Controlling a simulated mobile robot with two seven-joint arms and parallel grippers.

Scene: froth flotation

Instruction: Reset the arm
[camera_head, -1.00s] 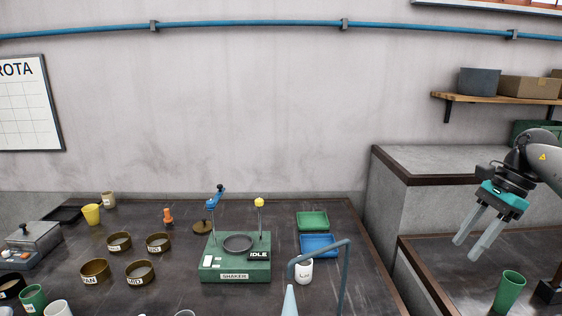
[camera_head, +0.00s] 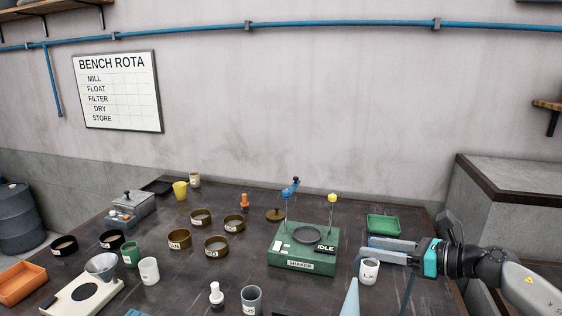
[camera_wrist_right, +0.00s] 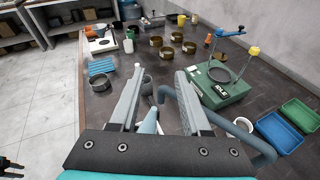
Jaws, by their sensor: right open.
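My right gripper (camera_head: 368,247) reaches in from the right in the head view, its two grey fingers pointing left and spread apart with nothing between them. It appears just right of the green shaker (camera_head: 303,262), near a labelled white cup (camera_head: 369,271). In the right wrist view my right gripper (camera_wrist_right: 160,72) shows its open fingers in front of the bench, with a pale blue cone (camera_wrist_right: 150,121) and a bent blue tube (camera_wrist_right: 187,108) seen beyond and between them. My left gripper is not seen in the head view.
Several brown sieves (camera_head: 216,246) stand left of the shaker. A green tray (camera_head: 384,224) lies behind the gripper. The pale blue cone also rises at the head view's bottom edge (camera_head: 350,300). A concrete block (camera_head: 500,215) stands at the right.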

